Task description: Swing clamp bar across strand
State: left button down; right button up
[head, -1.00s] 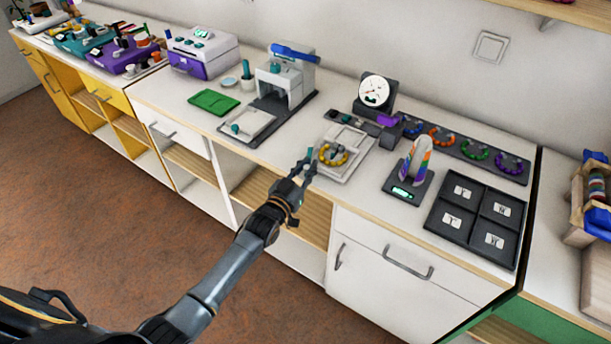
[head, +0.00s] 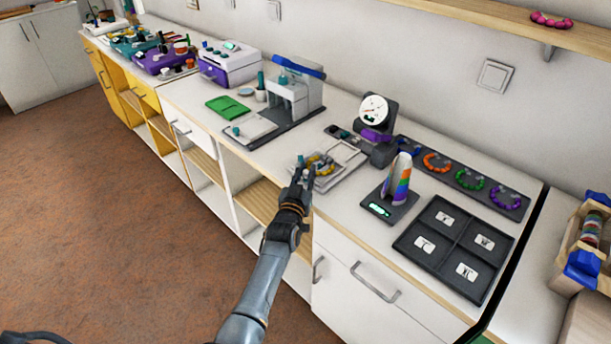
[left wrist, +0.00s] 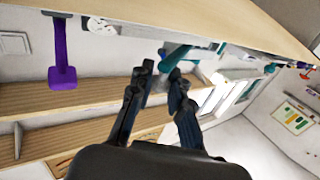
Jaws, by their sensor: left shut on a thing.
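A pale bead board (head: 347,158) lies near the front edge of the counter, with yellow-orange beads (head: 326,170) on it forming the strand. My left gripper (head: 302,170) is at the board's left front edge, shut on a small part there that I take for the clamp bar's end. My fingers hide most of the bar, so I cannot tell its angle over the strand. In the left wrist view, the fingertips (left wrist: 162,72) are close to a teal piece (left wrist: 180,57) under the counter edge. My right gripper is not in view.
A dial gauge (head: 375,110) stands behind the board. A striped cone on a scale (head: 389,207) and a dark sorting tray (head: 450,226) are to the right.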

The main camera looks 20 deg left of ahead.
pick_arm(q)
jog(key=shift+s+f, duration=0.1)
jog(key=shift+f, duration=0.2)
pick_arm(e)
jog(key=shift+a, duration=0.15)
pick_arm(q)
jog(key=c, duration=1.3)
grip_release()
jog(key=shift+r, duration=0.1)
jog(key=shift+o, duration=0.2)
jog(key=shift+r, duration=0.15)
jog(key=s, duration=1.2)
jog(key=shift+d, duration=0.2)
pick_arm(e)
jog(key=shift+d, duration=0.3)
